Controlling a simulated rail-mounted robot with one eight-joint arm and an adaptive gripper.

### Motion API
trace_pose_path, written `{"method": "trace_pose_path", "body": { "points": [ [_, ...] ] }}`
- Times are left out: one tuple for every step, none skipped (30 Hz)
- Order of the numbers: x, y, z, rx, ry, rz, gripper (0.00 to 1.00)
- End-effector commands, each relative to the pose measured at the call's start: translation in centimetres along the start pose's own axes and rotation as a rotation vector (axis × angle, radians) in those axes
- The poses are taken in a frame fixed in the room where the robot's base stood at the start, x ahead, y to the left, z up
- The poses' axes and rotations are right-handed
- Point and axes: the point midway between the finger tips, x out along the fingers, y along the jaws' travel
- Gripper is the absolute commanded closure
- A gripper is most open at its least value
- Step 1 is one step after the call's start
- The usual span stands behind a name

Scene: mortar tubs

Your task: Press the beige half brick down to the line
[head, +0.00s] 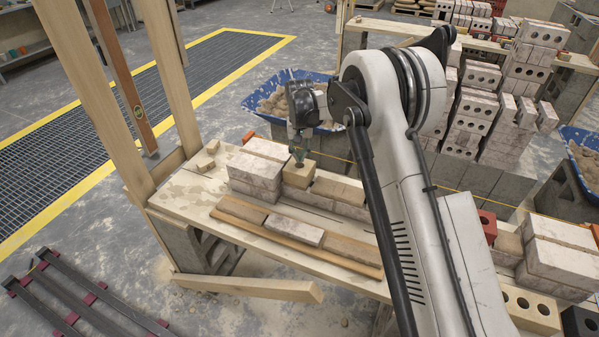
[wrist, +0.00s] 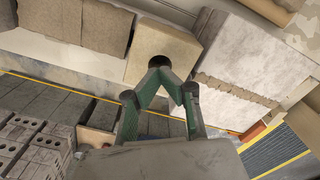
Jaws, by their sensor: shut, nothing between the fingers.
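The beige half brick (head: 298,175) sits in the low wall, between the pale brick stack on its left and a lower run of brick on its right. Its top stands above the run on the right. In the wrist view the beige half brick (wrist: 151,42) shows a dark round hole in its face. My gripper (head: 299,158) is over the half brick, with fingers pointing down. In the wrist view my gripper (wrist: 160,66) has its fingertips together, empty, at the hole's edge; I cannot tell whether they touch. A thin orange line (head: 334,156) runs behind the wall.
The pale brick stack (head: 255,172) stands close on the left. Loose bricks (head: 296,231) and a long wooden strip (head: 340,261) lie in front on the board. A blue mortar tub (head: 262,102) is behind. Tall timber posts (head: 170,75) rise at the left.

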Motion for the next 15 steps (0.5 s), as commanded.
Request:
{"method": "trace_pose_path", "body": {
  "points": [
    [0.00,0.00,0.00,0.000,0.000,0.000,1.00],
    [0.00,0.00,0.00,0.000,0.000,0.000,1.00],
    [0.00,0.00,0.00,0.000,0.000,0.000,1.00],
    [0.00,0.00,0.00,0.000,0.000,0.000,1.00],
    [0.01,0.00,0.00,0.000,0.000,0.000,1.00],
    [0.04,0.00,0.00,0.000,0.000,0.000,1.00],
    [0.07,0.00,0.00,0.000,0.000,0.000,1.00],
    [0.10,0.00,0.00,0.000,0.000,0.000,1.00],
    [0.17,0.00,0.00,0.000,0.000,0.000,1.00],
    [0.23,0.00,0.00,0.000,0.000,0.000,1.00],
    [0.29,0.00,0.00,0.000,0.000,0.000,1.00],
    [0.38,0.00,0.00,0.000,0.000,0.000,1.00],
    [0.45,0.00,-0.01,0.000,0.000,0.000,1.00],
    [0.52,0.00,-0.01,0.000,0.000,0.000,1.00],
    [0.61,0.00,-0.01,0.000,0.000,0.000,1.00]
  ]
}}
